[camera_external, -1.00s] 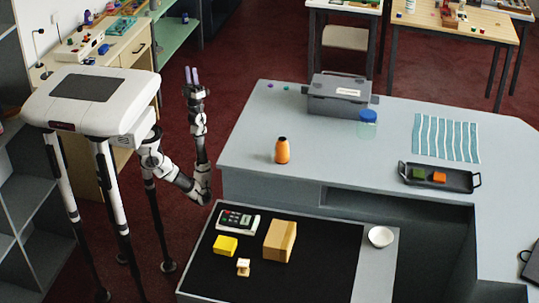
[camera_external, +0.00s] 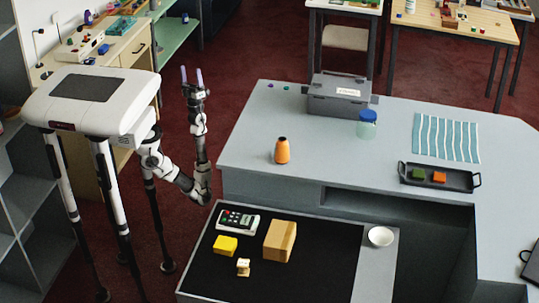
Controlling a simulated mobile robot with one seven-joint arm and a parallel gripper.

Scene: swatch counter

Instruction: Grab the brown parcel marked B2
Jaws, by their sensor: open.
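A brown parcel (camera_external: 279,241) stands on the black surface of the lower counter section (camera_external: 325,270). No B2 mark can be read on it from this view. My gripper (camera_external: 192,77) is raised with its fingers pointing up, to the left of the counter and well away from the parcel. Its two fingers are apart with nothing between them.
Beside the parcel are a yellow block (camera_external: 225,245), a small cream object (camera_external: 243,267) and a keypad device (camera_external: 238,222). A white bowl (camera_external: 380,236) sits right. The raised counter (camera_external: 300,120) holds an orange bottle (camera_external: 282,151), a grey box (camera_external: 338,96) and a black tray (camera_external: 439,187).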

